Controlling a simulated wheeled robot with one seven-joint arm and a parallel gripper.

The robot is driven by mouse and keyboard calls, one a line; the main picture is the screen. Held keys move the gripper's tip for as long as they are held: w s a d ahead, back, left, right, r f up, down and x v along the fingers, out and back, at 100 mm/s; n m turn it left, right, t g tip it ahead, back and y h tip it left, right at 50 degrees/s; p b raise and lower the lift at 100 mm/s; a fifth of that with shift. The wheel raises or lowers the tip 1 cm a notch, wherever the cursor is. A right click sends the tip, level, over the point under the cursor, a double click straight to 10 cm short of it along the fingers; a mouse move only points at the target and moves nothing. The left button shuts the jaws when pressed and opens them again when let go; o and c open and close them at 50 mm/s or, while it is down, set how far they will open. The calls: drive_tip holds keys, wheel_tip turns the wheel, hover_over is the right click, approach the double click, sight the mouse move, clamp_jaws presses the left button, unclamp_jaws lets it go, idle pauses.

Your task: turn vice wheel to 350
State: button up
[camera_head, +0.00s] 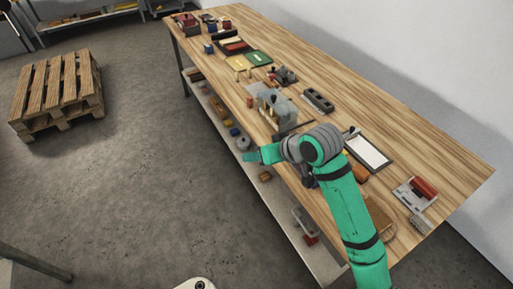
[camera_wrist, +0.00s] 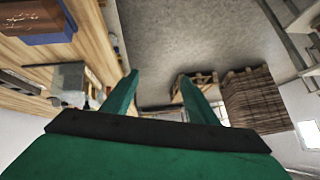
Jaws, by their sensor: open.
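My gripper (camera_head: 250,156) is teal, at the front edge of the workbench in the head view. In the wrist view its two fingers (camera_wrist: 159,80) stand apart with nothing between them. A grey block-like fixture (camera_head: 285,114) stands on the bench just beyond the gripper; a grey boxy thing (camera_wrist: 69,80) shows left of the fingers in the wrist view. I cannot tell whether either is the vice. No wheel or its angle reading can be made out clearly. The gripper touches nothing that I can see.
The long wooden workbench (camera_head: 440,150) carries a white-faced tray (camera_head: 367,151), a grey slotted block (camera_head: 318,100) and a grey device with a red roller (camera_head: 415,192). A lower shelf (camera_head: 300,238) holds small parts. A wooden pallet (camera_head: 58,92) lies on open floor at left.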

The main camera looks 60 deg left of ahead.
drive_tip(key=shift+a+r+m+y, duration=0.3)
drive_tip(key=shift+a+r+y, duration=0.25)
drive_tip(key=shift+a+y, duration=0.35)
